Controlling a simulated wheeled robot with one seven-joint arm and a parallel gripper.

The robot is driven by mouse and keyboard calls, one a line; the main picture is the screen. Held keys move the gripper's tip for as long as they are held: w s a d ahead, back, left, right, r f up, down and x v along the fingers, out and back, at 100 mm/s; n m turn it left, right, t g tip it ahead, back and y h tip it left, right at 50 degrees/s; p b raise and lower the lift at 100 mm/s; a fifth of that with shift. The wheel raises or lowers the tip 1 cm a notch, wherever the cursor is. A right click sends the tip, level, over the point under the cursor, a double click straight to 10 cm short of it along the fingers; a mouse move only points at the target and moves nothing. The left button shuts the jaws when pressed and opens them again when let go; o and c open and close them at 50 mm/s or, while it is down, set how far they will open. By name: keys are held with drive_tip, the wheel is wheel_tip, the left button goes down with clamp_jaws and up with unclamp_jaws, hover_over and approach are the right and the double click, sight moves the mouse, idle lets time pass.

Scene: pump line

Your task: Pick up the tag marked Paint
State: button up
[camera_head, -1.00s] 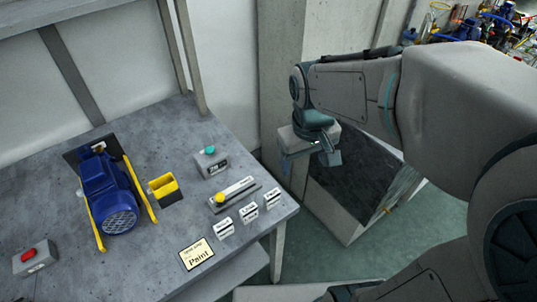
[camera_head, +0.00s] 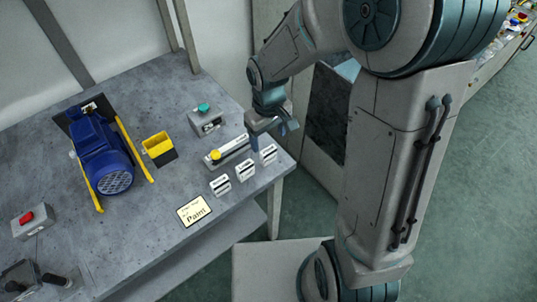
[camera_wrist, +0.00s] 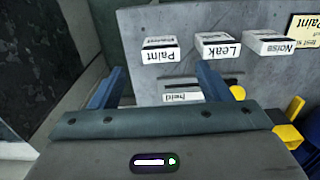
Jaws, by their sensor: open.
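The Paint tag (camera_head: 268,153) is a small white block at the right end of a row of three near the bench's right edge. In the wrist view the Paint tag (camera_wrist: 161,55) reads upside down and lies just beyond my fingertips. The Leak tag (camera_head: 245,170) and the Noise tag (camera_head: 220,186) continue the row; the Leak tag (camera_wrist: 217,48) and Noise tag (camera_wrist: 270,45) also show in the wrist view. My gripper (camera_head: 274,130) is open and empty above the bench edge, close to the Paint tag. Its two blue fingers (camera_wrist: 160,80) are spread apart.
A cream card reading Paint (camera_head: 194,211) lies at the bench front. A grey slide with a yellow knob (camera_head: 228,149) and a green-button box (camera_head: 206,119) sit behind the tags. A blue pump (camera_head: 103,155) and yellow holder (camera_head: 158,145) stand left.

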sight(268, 150)
drive_tip(key=shift+s+f, duration=0.1)
drive_tip(key=shift+f, duration=2.6)
drive_tip(key=shift+c, duration=0.3)
drive_tip(key=c, duration=1)
